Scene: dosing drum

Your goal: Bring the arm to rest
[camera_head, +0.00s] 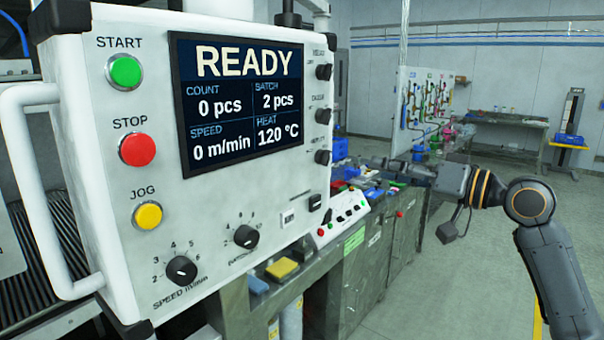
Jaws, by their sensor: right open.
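My right arm comes in from the lower right and stretches left across the picture. My right gripper (378,163) is at its far end, over the workbench and to the right of the white control panel (200,190). It is open, and I see nothing held in it. The fingertips look small and blend with the cluttered bench behind them. My left gripper does not show. The panel's screen (242,105) reads READY, with 0 pcs, 2 pcs, 0 m/min and 120 °C.
The panel fills the left half, with a white handle (35,190) on its left side. A metal bench (375,255) with blue items and a small button box (335,222) stands beyond it. A tool board (425,105) stands farther back. The floor at right is clear.

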